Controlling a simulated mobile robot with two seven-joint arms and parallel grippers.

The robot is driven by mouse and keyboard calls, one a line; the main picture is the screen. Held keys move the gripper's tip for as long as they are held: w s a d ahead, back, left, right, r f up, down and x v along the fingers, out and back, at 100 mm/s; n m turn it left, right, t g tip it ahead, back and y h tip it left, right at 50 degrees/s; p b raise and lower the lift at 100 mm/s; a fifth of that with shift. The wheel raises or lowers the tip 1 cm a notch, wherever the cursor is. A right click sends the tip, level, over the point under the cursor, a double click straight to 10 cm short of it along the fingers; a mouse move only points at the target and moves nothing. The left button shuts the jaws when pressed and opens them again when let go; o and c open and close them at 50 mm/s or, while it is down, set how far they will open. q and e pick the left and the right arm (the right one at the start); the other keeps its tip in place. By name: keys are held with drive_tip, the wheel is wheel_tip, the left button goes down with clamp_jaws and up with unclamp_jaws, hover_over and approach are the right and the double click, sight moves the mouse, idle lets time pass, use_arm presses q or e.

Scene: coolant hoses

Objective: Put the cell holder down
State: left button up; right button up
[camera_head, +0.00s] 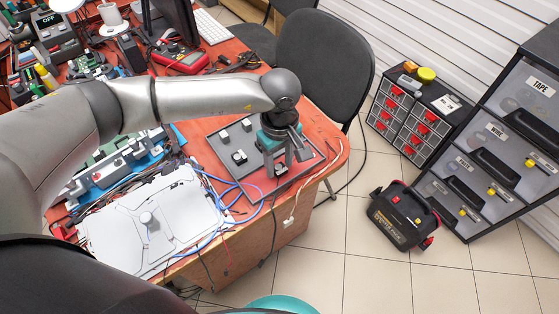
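My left arm comes in from the left and reaches over the red-topped table (333,135). My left gripper (285,160) points down at the table's right end, over a grey tray (222,137). Small grey and black blocks stand in the tray, left of the gripper. The fingers are small and partly hidden by the wrist, so I cannot tell whether they are open or shut. I cannot make out for certain which part is the cell holder, or whether the gripper has hold of it. My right gripper is not in view.
A white panel (185,215) and loose blue cables (235,190) lie left of the tray. A red multimeter (180,60) and crowded electronics fill the back left. A dark chair (325,60) stands behind the table. Drawers (410,115) and a black battery unit (400,215) stand on the right.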

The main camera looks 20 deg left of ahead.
sight(280, 168)
use_arm(q)
drive_tip(key=shift+o, duration=1)
drive_tip(key=shift+r, duration=0.1)
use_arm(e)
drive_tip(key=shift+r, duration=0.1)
use_arm(q)
drive_tip(key=shift+r, duration=0.3)
wheel_tip(280, 168, up, 7)
drive_tip(key=shift+r+p, duration=0.1)
drive_tip(key=shift+p, duration=0.85)
wheel_tip(280, 168, up, 4)
drive_tip(key=shift+r, duration=0.15)
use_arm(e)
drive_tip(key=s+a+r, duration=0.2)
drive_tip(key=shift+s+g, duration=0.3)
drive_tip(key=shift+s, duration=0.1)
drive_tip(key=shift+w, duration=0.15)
